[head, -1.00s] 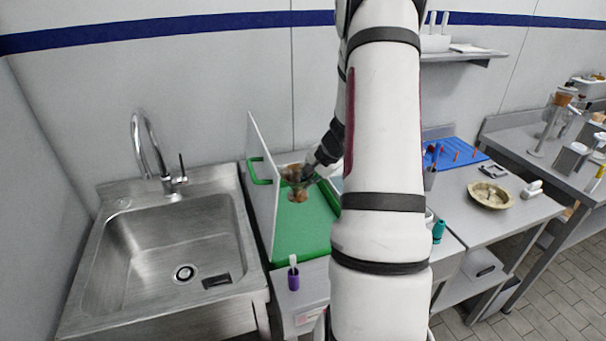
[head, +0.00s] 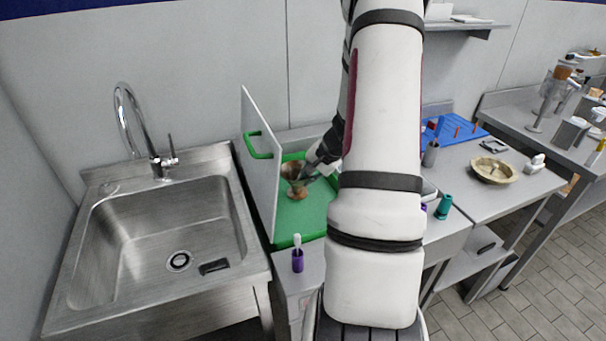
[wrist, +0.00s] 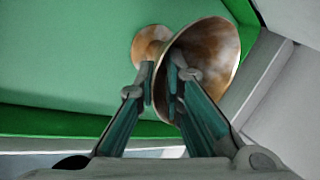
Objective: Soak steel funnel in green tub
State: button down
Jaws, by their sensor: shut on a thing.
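The funnel (head: 292,171) is copper-brown rather than steel-grey, with a wide mouth and a small flared lower end. My gripper (head: 310,174) is shut on it near its narrow part. In the head view the funnel is roughly upright, wide mouth up, inside the outline of the green tub (head: 290,228). I cannot tell whether its lower end touches the tub's floor. In the wrist view the fingers (wrist: 164,88) pinch the funnel (wrist: 218,50) below its wide mouth, with the green floor (wrist: 70,60) behind.
A white lid panel (head: 262,175) with a green handle stands upright along the tub's left side. A steel sink (head: 150,235) lies to the left. A purple holder (head: 297,262) stands in front of the tub. My arm hides the tub's right side.

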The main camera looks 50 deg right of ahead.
notch_tip(320, 180, down, 8)
jog(key=b, duration=0.5)
dwell(4.4)
jog(key=shift+r+p, duration=5.05)
jog(key=shift+r, duration=2.2)
